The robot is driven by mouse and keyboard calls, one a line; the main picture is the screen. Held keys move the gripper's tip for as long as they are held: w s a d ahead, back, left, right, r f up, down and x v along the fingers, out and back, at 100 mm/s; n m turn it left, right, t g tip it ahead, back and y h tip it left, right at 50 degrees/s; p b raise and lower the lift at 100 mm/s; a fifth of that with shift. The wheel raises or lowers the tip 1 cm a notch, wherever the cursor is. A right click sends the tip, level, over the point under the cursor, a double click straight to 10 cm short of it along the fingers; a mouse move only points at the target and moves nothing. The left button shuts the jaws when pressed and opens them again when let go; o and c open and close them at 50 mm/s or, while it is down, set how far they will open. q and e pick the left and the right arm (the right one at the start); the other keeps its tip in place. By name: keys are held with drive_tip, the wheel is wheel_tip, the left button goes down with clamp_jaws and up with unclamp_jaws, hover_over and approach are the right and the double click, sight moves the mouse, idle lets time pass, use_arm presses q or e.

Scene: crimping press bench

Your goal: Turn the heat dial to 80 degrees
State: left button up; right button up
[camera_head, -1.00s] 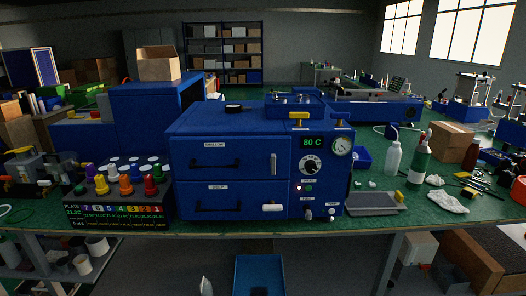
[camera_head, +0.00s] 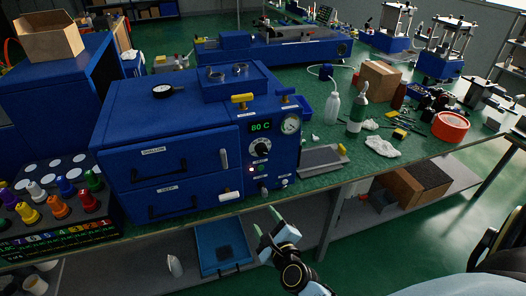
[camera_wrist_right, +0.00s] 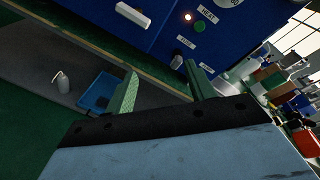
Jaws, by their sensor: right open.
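My right gripper (camera_head: 267,222) is open and empty, below and in front of the machine, apart from the dial. In the right wrist view its two green fingers (camera_wrist_right: 158,88) are spread, with the machine's lower panel and a green button (camera_wrist_right: 200,26) beyond them. The dial is not clearly visible in that view. My left gripper is not in view.
A round gauge (camera_head: 291,125) sits right of the display. A grey tray (camera_head: 322,158) lies right of the machine. A rack of coloured knobs (camera_head: 60,235) is at left.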

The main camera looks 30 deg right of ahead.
sight(262, 152)
drive_tip(key=w+d+r+m+t+h+p, duration=0.1)
drive_tip(key=d+r+m+t+h+p, duration=0.2)
drive_tip(key=r+m, duration=0.65)
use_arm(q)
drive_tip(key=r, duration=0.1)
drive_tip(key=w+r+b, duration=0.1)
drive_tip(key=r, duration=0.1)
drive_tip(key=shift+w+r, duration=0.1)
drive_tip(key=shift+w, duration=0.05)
use_arm(e)
drive_tip(key=w+d, duration=0.1)
drive_tip(key=w, duration=0.3)
drive_tip(key=w+d+r+n+g, duration=0.1)
drive_tip(key=w+d, duration=0.1)
drive_tip(key=w, duration=0.2)
drive_tip(key=w+d+r+n, duration=0.1)
drive_tip(key=w, duration=0.3)
drive_tip(key=shift+w+d+r, duration=0.2)
drive_tip(key=shift+w+d, duration=0.15)
drive_tip(key=shift+c, duration=0.4)
drive_tip(key=c, duration=0.9)
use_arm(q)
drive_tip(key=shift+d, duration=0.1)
use_arm(e)
drive_tip(key=shift+n, duration=0.25)
